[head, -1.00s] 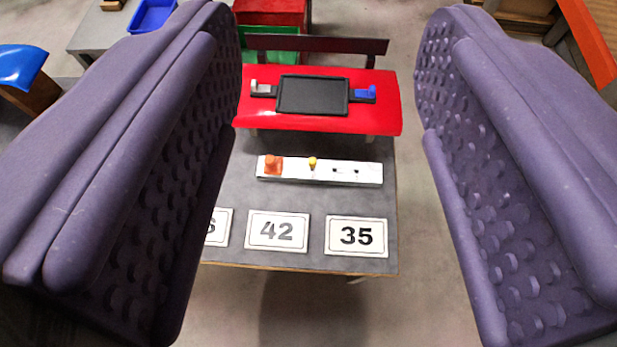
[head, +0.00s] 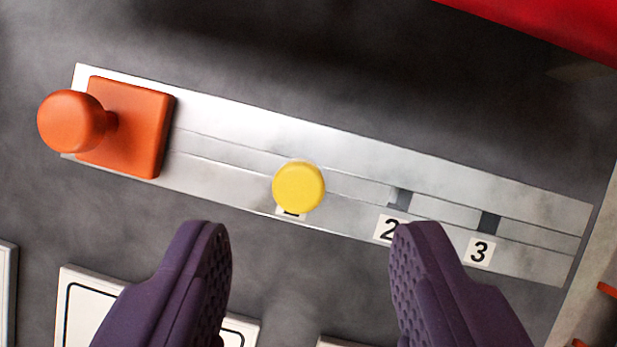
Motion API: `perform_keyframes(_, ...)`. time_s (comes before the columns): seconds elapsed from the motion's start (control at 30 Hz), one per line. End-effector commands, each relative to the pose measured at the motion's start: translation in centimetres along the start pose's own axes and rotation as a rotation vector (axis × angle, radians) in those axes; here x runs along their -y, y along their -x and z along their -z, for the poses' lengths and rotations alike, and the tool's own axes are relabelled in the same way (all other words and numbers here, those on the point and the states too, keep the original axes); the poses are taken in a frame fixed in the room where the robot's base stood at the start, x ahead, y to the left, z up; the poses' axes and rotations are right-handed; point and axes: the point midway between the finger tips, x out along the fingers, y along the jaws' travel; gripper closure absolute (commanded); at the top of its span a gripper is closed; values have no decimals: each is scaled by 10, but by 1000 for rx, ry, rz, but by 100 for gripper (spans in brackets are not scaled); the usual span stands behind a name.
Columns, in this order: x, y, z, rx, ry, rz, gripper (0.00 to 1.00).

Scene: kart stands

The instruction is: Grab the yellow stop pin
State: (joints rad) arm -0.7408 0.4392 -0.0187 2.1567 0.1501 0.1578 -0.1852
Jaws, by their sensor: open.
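The yellow stop pin (head: 298,187) shows its round head from above. It stands on the white metal rail (head: 235,113), over a label that it mostly hides. My gripper (head: 310,232) is open and empty, its two purple fingers apart. The fingertips are lower in the picture than the pin, which lies between them left to right and beyond the tips. The pin and the fingers look apart. The pin's shaft is hidden under its head.
An orange block with a round knob (head: 125,125) sits at the rail's left end. Two dark slots, labelled 2 and 3 (head: 479,251), lie right of the pin. White number cards (head: 85,290) lie below, partly behind the fingers. A red surface (head: 560,22) is at upper right.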

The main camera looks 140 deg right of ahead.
Motion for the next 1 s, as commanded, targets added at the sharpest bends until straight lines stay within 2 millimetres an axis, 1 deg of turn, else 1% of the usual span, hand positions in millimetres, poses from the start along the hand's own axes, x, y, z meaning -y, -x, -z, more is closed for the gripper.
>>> perform_keyframes(0.03, 0, -9, -1, 0, 0, 0, 48)
perform_keyframes(0.17, 1, -22, -1, -1, 0, 0, 48)
perform_keyframes(0.4, 3, -61, -2, 0, -2, 0, 48)
perform_keyframes(0.47, 3, -65, -1, -1, -2, -1, 48)
perform_keyframes(0.67, 3, -63, 0, -3, -2, -1, 48)
perform_keyframes(0.7, 3, -63, 0, -3, -2, -1, 57)
perform_keyframes(0.77, 3, -63, 0, -3, -2, -1, 71)
perform_keyframes(0.8, 3, -63, 0, -3, -2, -1, 80)
perform_keyframes(0.9, 3, -63, 0, -3, -2, -1, 100)
perform_keyframes(1.0, 3, -63, 0, -3, -2, -1, 100)
